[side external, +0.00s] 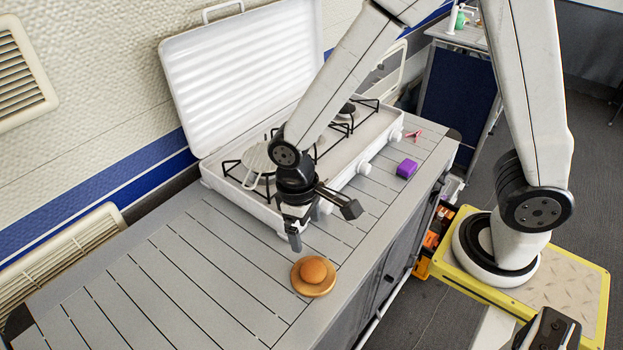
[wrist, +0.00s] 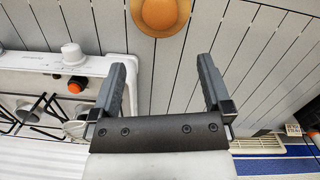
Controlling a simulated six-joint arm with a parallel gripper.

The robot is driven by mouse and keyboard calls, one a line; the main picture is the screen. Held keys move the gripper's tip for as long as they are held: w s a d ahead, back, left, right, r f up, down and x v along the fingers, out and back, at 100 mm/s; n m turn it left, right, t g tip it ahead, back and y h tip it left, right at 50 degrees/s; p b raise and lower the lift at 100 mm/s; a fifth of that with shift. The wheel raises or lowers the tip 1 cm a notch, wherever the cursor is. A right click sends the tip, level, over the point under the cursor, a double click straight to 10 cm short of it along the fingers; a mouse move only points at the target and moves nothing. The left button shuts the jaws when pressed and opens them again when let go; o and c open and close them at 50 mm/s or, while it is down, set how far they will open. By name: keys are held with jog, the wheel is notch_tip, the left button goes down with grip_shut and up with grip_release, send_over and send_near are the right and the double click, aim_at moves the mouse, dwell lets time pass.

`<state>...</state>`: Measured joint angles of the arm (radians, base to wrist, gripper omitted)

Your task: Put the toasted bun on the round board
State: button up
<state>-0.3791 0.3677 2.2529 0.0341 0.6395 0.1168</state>
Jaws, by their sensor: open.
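The toasted bun (side external: 313,269), a small orange-brown dome, sits on the round wooden board (side external: 304,290) near the front edge of the slatted grey counter. In the wrist view the bun (wrist: 160,11) lies within the tan rim of the board (wrist: 160,34), at the top edge and partly cut off. My gripper (side external: 295,240) is apart from both, up and left of them in the side view, close over the counter by the stove's near end. In the wrist view its two fingers (wrist: 163,72) are spread with nothing between them.
The white stove (side external: 345,160) with its raised lid (side external: 240,75) stands along the wall beside my gripper. A purple block (side external: 407,168) and a pinkish-red item (side external: 413,134) lie right of the stove. The counter's left part (side external: 160,290) is clear.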

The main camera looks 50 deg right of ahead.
jog(key=s+d+r+m+t, duration=0.1)
jog(key=d+r+t, duration=0.3)
jog(key=d, duration=0.8)
jog(key=shift+r+m, duration=0.4)
jog(key=shift+m, duration=0.4)
dwell(0.4)
